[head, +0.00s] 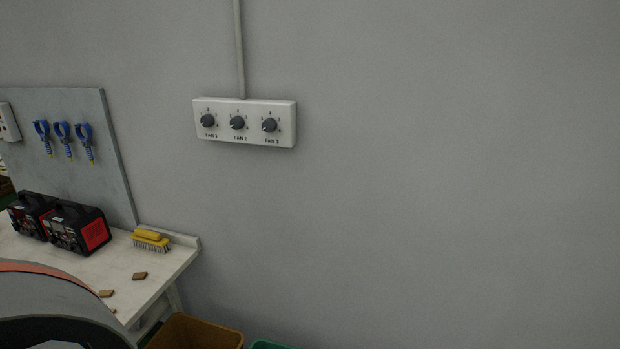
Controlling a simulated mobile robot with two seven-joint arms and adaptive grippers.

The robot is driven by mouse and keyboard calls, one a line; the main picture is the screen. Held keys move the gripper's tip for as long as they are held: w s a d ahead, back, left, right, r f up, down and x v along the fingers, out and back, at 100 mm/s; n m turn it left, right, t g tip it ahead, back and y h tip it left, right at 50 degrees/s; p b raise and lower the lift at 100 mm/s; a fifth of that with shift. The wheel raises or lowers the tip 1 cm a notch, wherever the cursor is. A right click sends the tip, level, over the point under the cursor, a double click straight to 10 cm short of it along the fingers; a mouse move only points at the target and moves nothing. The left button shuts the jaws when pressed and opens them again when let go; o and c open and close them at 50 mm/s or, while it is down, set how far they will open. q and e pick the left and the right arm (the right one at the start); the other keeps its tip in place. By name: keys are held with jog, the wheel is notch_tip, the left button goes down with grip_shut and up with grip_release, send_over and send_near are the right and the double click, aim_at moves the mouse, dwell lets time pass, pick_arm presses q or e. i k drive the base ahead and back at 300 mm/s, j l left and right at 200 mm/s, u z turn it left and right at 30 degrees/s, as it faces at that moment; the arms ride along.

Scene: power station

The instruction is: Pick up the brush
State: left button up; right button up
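A brush (151,240) with a yellow back and dark bristles rests on the white workbench (172,265), near its back right corner. Its bristles face down. Neither of my grippers shows in the head view, so nothing is seen holding or touching the brush.
Two black and red machines (80,229) stand left of the brush. Small brown pieces (140,276) lie in front of it. A large curved grey object (50,308) blocks the lower left. A brown bin (195,333) and a green bin (268,345) are below. A fan panel (245,122) is on the wall.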

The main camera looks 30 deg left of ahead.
aim_at(152, 242)
jog(key=u, duration=2.15)
jog(key=i+j, duration=0.25)
jog(key=j, duration=0.2)
jog(key=i+j, duration=0.2)
jog(key=j, duration=0.2)
jog(key=i+j, duration=0.25)
jog(key=j, duration=0.2)
jog(key=k+u, duration=0.05)
